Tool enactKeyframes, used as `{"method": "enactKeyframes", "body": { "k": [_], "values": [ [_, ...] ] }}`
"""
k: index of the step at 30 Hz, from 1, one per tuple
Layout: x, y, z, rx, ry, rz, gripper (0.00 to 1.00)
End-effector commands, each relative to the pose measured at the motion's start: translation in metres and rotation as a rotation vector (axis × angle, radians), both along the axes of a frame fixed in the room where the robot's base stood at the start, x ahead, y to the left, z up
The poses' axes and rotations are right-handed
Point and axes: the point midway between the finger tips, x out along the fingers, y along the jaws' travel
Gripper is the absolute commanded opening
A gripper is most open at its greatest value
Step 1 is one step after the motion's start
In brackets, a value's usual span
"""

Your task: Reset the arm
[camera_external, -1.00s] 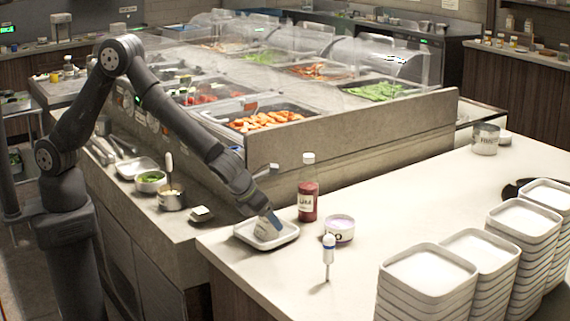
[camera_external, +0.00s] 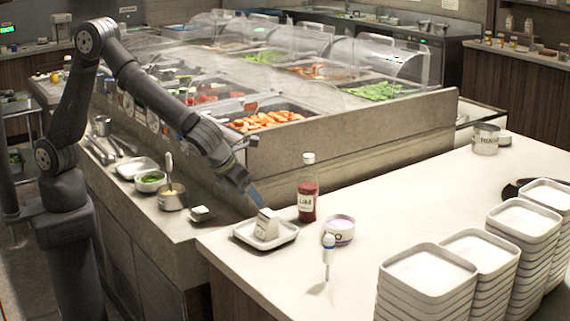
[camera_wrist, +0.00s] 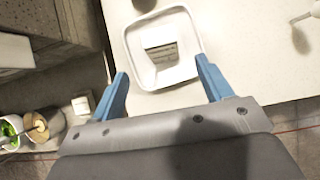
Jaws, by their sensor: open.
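My gripper (camera_external: 254,196) is open and empty, above and slightly behind a white square tray (camera_external: 246,238) on the counter. In the wrist view its two blue fingers (camera_wrist: 163,91) are spread wide on either side of the tray's near edge. A small whitish block-like item (camera_external: 266,225) stands in the tray, apart from the fingers. In the wrist view the item (camera_wrist: 160,52) lies beyond the fingertips, inside the tray rim (camera_wrist: 196,33).
A red sauce bottle (camera_external: 308,192), a small purple-white tub (camera_external: 339,230) and an upright blue-white utensil (camera_external: 328,257) stand right of the tray. Stacks of white trays (camera_external: 428,272) fill the front right. The food bar's wall (camera_external: 350,142) rises behind. The middle counter is clear.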

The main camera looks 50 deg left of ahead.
Motion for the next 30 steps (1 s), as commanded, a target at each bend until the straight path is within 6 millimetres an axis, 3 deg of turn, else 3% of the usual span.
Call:
{"method": "enactKeyframes", "body": {
  "k": [7, 23, 24, 30],
  "values": [
    [0.013, 0.001, -0.021, 0.002, 0.001, 0.002, 0.72],
    [0.068, 0.001, -0.107, 0.003, 0.001, 0.002, 0.72],
    [0.067, -0.001, -0.093, -0.004, -0.003, 0.001, 0.72],
    [0.066, 0.000, -0.069, -0.001, -0.001, 0.000, 0.72]
  ]
}}
